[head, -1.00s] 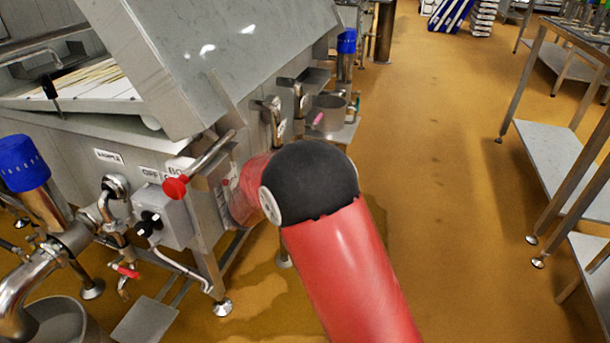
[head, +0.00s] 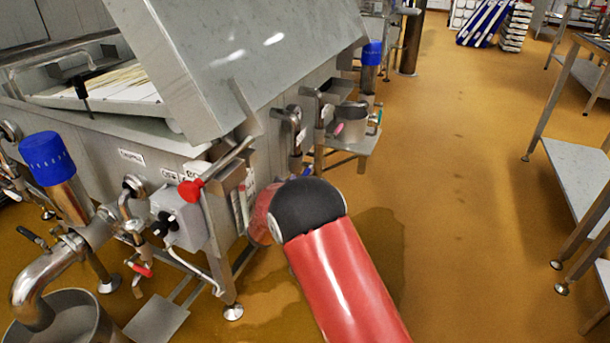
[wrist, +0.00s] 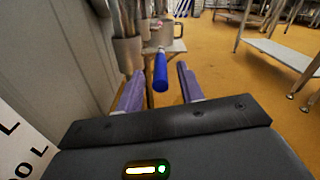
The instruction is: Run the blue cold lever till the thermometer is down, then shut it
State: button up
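In the wrist view a blue lever (wrist: 160,72) hangs from pipework, its blue grip pointing down. My gripper (wrist: 160,76) has its two purple fingers wide apart, with the lever appearing between them; I cannot tell whether it is within their reach. No touch on the lever shows. A white panel (wrist: 18,145) with large black letters, partly cut off, is at the lower left.
A blue-capped valve (head: 48,160) stands further left. A steel pot (head: 350,122) is on a small shelf beyond. Steel tables (head: 580,185) line the right; the aisle floor between is clear.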

aim_at(310, 168)
jog(key=shift+x, duration=1.95)
grip_shut()
